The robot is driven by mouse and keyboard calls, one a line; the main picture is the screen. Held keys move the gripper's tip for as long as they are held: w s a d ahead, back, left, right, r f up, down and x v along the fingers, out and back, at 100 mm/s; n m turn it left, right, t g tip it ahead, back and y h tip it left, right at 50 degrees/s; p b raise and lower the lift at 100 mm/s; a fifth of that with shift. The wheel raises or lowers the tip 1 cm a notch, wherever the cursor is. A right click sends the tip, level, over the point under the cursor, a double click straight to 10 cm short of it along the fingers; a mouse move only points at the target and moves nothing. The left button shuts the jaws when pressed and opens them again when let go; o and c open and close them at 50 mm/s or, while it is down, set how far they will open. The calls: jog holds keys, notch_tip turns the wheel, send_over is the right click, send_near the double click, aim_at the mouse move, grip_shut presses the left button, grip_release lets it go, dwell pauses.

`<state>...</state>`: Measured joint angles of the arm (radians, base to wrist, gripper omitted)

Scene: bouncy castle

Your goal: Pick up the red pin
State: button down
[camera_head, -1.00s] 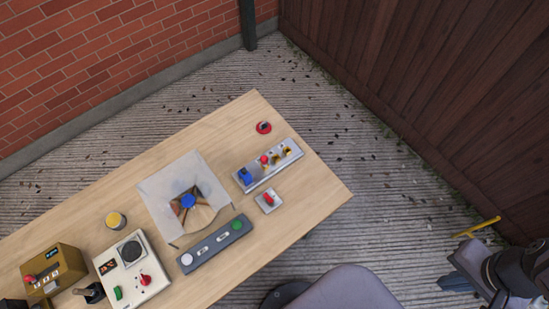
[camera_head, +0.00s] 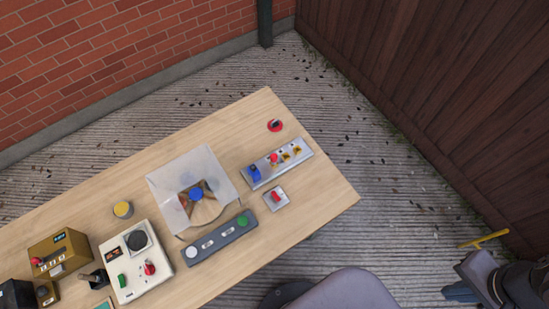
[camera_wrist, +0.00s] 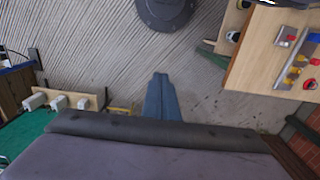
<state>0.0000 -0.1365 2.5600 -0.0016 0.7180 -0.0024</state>
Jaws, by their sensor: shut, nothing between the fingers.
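A small red pin (camera_head: 274,157) stands on a silver strip (camera_head: 263,181) among blue and yellow pieces, near the right end of the wooden table (camera_head: 322,196). Other red parts lie close by, so I cannot be sure this is the named pin. The strip also shows at the right edge of the wrist view (camera_wrist: 297,66). My gripper (camera_wrist: 162,80) is shut and empty, its blue-grey fingers together over the floor. In the head view my gripper (camera_head: 459,291) is at the lower right, well away from the table and partly hidden by my arm.
A red switch on a plate (camera_head: 277,197) and a red round button (camera_head: 275,125) flank the strip. A grey bar with buttons (camera_head: 216,240), a clear sheet (camera_head: 162,187) and a white control box (camera_head: 125,280) stand farther left. A dark wooden fence (camera_head: 440,110) rises at right.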

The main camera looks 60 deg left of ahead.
jog(key=c, duration=1.5)
grip_release()
